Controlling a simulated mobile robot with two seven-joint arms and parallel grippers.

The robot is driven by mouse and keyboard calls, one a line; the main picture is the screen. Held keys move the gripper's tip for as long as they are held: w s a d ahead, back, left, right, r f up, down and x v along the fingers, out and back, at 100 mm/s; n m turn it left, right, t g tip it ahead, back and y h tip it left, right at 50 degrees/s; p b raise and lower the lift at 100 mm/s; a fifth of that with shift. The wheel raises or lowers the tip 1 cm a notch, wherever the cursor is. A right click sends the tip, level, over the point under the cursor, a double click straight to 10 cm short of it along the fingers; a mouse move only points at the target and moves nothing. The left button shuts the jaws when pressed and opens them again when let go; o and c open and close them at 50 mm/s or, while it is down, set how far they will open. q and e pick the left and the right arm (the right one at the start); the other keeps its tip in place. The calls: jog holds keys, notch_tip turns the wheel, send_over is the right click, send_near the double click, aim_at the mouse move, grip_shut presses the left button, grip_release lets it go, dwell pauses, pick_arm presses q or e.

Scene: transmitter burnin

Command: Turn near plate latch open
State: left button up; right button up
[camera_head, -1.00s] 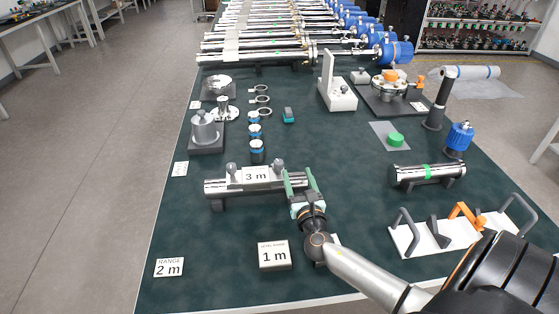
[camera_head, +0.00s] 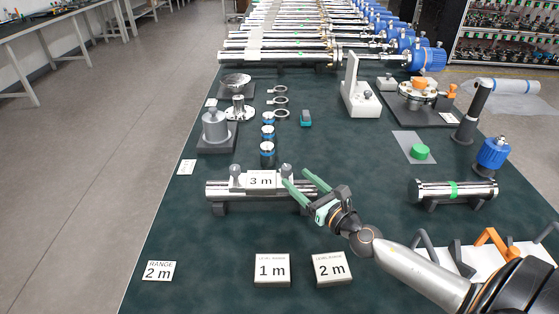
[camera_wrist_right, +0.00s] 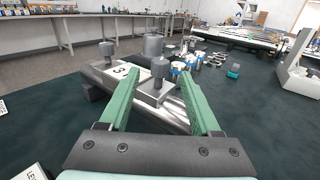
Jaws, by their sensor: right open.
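A "3 m" plate (camera_head: 261,181) lies on a short silver tube (camera_head: 219,190) that rests on dark supports. Two grey knob latches stand up from the plate, a left one (camera_head: 234,173) and a right one (camera_head: 286,170). My right gripper (camera_head: 299,178) is open at the tube's right end, its green fingers pointing left towards the right knob. In the right wrist view the nearer knob (camera_wrist_right: 160,70) shows between the fingers, and the other knob (camera_wrist_right: 107,50) is beyond the left finger. I cannot tell whether the fingers touch the knob. My left gripper is not in view.
Label blocks "1 m" (camera_head: 271,269) and "2 m" (camera_head: 331,268) stand in front. A second silver tube (camera_head: 427,191) and a white rack with hooks (camera_head: 480,255) are to the right. Small blue-banded cylinders (camera_head: 267,154) stand behind the plate.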

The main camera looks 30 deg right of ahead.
aim_at(283, 166)
jog(key=w, duration=0.9)
jog(key=shift+w+a+p, duration=0.1)
jog(key=shift+a+p, duration=0.15)
jog(key=shift+p, duration=0.05)
jog(key=shift+c, duration=0.2)
grip_shut()
